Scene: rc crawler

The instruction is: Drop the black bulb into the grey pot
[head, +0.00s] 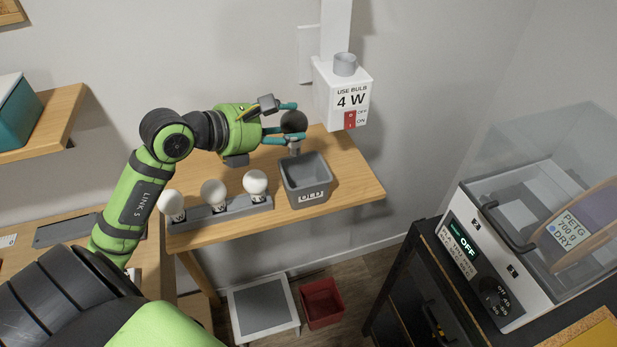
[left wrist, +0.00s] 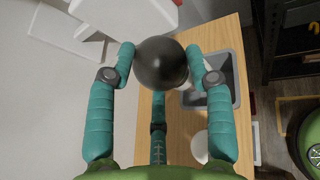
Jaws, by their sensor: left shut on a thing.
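The black bulb (head: 293,121) is between the teal fingers of my left gripper (head: 291,121), which is shut on it. In the head view its metal base points down and it appears just above or behind the grey pot's back edge. In the left wrist view the bulb (left wrist: 161,63) fills the space between the fingertips (left wrist: 161,62). My right gripper is not in view.
A white box labelled "USE BULB 4 W" (head: 342,95) hangs on the wall close to the gripper. A red bin (head: 322,303) stands on the floor.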

